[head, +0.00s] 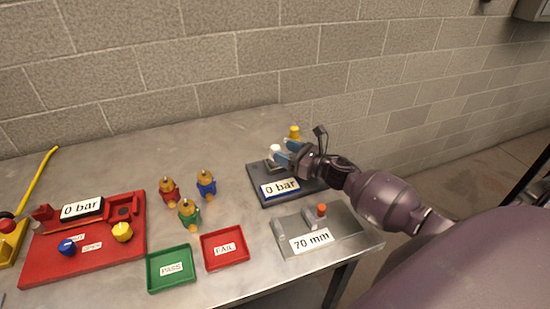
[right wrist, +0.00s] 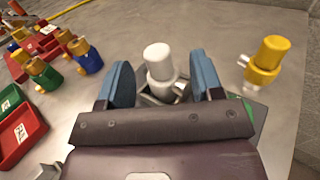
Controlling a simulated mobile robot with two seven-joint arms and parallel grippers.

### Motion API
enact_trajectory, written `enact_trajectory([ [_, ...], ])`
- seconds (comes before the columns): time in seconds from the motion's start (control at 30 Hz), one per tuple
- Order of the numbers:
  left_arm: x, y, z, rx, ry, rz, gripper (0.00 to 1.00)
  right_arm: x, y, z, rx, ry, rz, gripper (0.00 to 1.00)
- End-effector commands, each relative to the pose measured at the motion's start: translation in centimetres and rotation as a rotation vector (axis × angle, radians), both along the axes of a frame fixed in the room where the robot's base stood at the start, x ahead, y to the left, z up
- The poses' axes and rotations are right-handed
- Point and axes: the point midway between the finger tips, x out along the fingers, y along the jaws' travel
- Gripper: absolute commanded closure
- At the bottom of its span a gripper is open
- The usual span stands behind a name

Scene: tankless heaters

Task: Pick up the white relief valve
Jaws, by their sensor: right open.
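The white relief valve (right wrist: 158,62) stands upright in a socket in the right wrist view, with a small metal outlet at its right side. Its white top (head: 275,149) also shows in the head view, on the dark test stand (head: 259,171). My right gripper (right wrist: 165,84) is open, with one blue finger on each side of the white valve and a visible gap to each. In the head view the right gripper (head: 287,153) reaches in from the right over the stand and partly hides it. My left gripper is not in view.
A yellow-topped valve (right wrist: 265,62) stands just right of my fingers. Red, blue and green brass valves (head: 188,210) stand on the table to the left. Green PASS (head: 170,268) and red FAIL (head: 224,249) trays and a 70 mm gauge (head: 320,236) lie nearer the front edge.

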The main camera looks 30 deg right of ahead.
Motion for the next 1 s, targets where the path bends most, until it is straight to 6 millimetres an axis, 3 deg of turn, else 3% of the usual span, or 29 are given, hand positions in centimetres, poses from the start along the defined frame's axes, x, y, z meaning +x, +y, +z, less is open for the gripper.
enact_trajectory([
  [0.17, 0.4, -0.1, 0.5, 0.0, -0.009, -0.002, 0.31, 0.9, 0.4, 0.0, 0.0, 0.0, 0.0, 0.4],
  [0.5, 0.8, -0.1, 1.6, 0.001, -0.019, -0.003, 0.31, 4.6, 2.3, -0.4, 0.002, 0.0, 0.0, 0.4],
  [0.83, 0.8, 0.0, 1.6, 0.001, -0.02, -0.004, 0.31, 5.0, 2.4, -0.6, 0.001, 0.001, -0.001, 0.4],
  [1.0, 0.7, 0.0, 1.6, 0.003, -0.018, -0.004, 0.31, 5.0, 2.4, -0.5, 0.001, 0.001, -0.001, 0.64],
])
